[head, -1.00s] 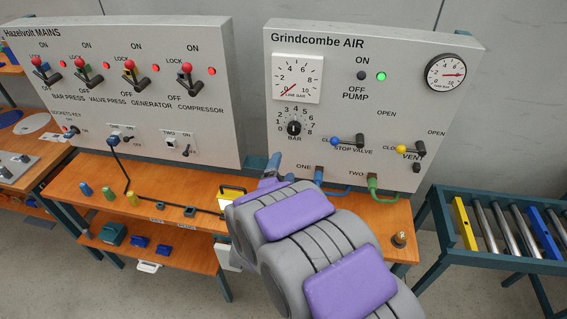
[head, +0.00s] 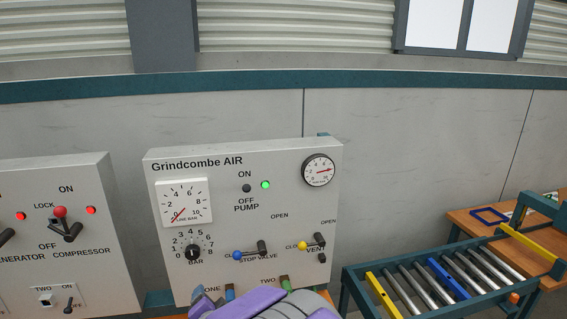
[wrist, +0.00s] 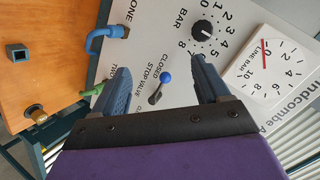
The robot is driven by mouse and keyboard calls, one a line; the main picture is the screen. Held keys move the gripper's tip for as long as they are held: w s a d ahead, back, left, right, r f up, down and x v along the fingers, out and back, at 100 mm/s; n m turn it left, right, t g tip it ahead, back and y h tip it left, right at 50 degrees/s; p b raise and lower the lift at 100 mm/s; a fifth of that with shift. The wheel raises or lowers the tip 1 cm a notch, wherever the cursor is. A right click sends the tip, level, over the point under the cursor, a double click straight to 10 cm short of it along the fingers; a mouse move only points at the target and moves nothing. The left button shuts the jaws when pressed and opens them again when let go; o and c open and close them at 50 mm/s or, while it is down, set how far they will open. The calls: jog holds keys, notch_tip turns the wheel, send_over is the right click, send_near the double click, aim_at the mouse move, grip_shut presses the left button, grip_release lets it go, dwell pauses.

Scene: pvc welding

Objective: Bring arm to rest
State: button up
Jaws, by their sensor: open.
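My gripper (wrist: 160,72) is open and empty in the wrist view. Its two blue-grey fingers are spread before the Grindcombe AIR panel (wrist: 140,45), with the blue-knobbed stop valve lever (wrist: 160,85) showing between them. I cannot tell any contact with the panel. In the head view, my purple and grey arm (head: 270,303) is cut off by the bottom edge, below the air panel (head: 215,205). The stop valve's blue knob (head: 237,255) and the vent's yellow knob (head: 303,245) both point left. The pump light (head: 265,184) is green.
The mains panel (head: 60,235) stands left, with red lights showing. A roller conveyor (head: 425,275) stands right, close to the bench. In the wrist view, the orange bench top (wrist: 45,75) carries a dark square fitting (wrist: 18,54) and a brass fitting (wrist: 38,115).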

jog(key=s+d+r+n+g+h, duration=0.2)
jog(key=s+d+g, duration=0.5)
jog(key=s+d, duration=0.9)
jog(key=s+d+r+n+g+h, duration=0.2)
jog(key=s+d+n+g, duration=0.3)
jog(key=s+d, duration=1.2)
jog(key=s+r+g, duration=0.1)
jog(key=s+g, duration=0.1)
jog(key=shift+s+d, duration=0.15)
jog(key=shift+s, duration=0.25)
